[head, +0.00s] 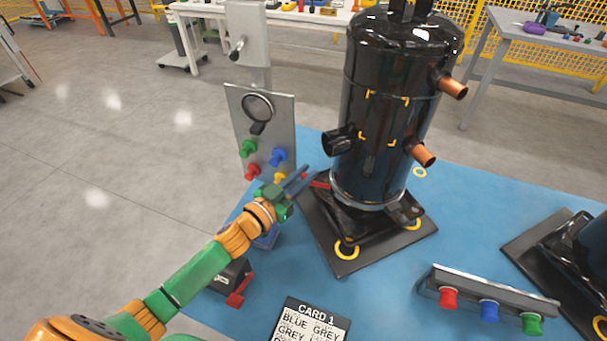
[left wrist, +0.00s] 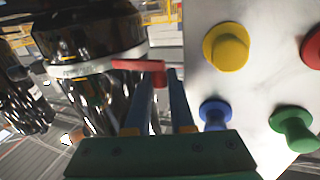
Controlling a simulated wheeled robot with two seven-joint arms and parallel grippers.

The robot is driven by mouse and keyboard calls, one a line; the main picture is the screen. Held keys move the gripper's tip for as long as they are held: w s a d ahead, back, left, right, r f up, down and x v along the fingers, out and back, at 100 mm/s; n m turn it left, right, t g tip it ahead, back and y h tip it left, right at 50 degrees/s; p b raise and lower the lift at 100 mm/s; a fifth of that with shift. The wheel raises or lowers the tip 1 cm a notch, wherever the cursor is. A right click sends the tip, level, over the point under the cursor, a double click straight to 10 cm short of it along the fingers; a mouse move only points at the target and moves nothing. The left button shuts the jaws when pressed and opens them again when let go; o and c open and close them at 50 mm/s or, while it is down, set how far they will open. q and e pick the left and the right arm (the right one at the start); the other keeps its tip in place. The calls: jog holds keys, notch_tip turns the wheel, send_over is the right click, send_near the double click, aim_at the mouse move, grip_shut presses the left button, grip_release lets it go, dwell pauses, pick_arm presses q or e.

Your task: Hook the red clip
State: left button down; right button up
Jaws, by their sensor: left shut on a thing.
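My left gripper (head: 302,180) reaches over the blue mat between the peg panel and the black compressor. Its fingers are shut on a red clip (head: 320,185). In the left wrist view the red clip (left wrist: 138,65) sticks out leftward from the fingertips (left wrist: 160,85), in front of the compressor's white band. The grey panel (head: 270,110) carries a green peg (head: 248,148), a blue peg (head: 278,156), a red peg (head: 252,171) and a yellow peg (head: 279,177). The clip appears apart from the pegs. My right gripper is out of view.
The tall black compressor (head: 392,110) with copper stubs stands right of the gripper on a black base. A rail (head: 470,283) with red, blue and green knobs lies front right. A printed card (head: 311,322) lies at the front. Another dark unit (head: 585,255) stands far right.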

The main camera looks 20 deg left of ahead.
pick_arm(q)
jog(key=shift+w+m+g+h, duration=0.2)
jog(key=shift+m+g+h, duration=0.15)
jog(key=shift+h, duration=0.25)
jog(key=c, duration=0.8)
grip_release()
jog(key=shift+o, duration=0.2)
jog(key=shift+d, duration=0.1)
jog(key=shift+r, duration=0.1)
